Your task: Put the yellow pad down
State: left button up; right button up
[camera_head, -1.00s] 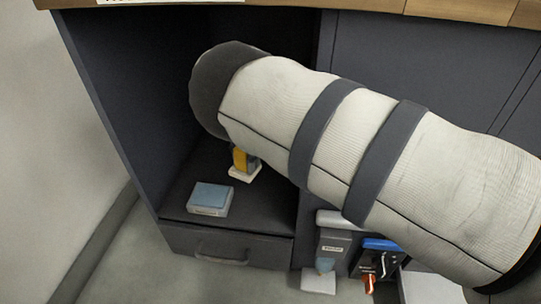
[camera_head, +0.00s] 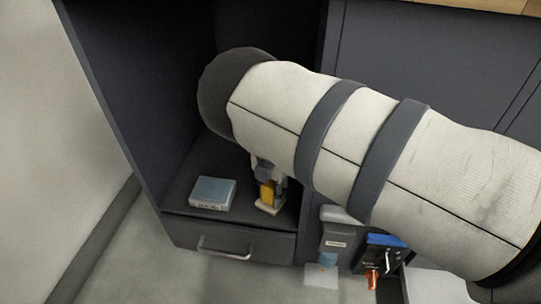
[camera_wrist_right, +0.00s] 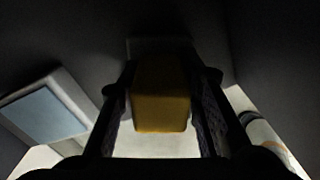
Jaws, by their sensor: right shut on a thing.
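The yellow pad (camera_head: 266,193) is a small yellow block with a pale plate at its lower end. My right gripper (camera_head: 268,187) is shut on it, below my large white arm, inside the open dark cabinet bay. In the right wrist view the yellow pad (camera_wrist_right: 160,106) sits between the two dark fingers of the right gripper (camera_wrist_right: 162,100). The pale plate is close over the cabinet floor near its front right; I cannot tell whether it touches. My left gripper is not in view.
A grey box with a blue top (camera_head: 212,193) lies on the cabinet floor (camera_head: 180,185) left of the pad. A drawer with a handle (camera_head: 225,250) is below. Blue, grey and orange items (camera_head: 385,240) are at the right. Bare floor shows between box and pad.

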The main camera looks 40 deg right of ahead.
jog(key=shift+f, duration=0.15)
jog(key=o, duration=1)
pick_arm(q)
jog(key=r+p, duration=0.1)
jog(key=p, duration=0.1)
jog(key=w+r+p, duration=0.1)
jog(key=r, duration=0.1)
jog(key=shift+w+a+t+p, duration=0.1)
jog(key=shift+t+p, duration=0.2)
jog(key=shift+p, duration=0.05)
pick_arm(e)
notch_tip(320, 180, up, 12)
jog(key=shift+r, duration=0.25)
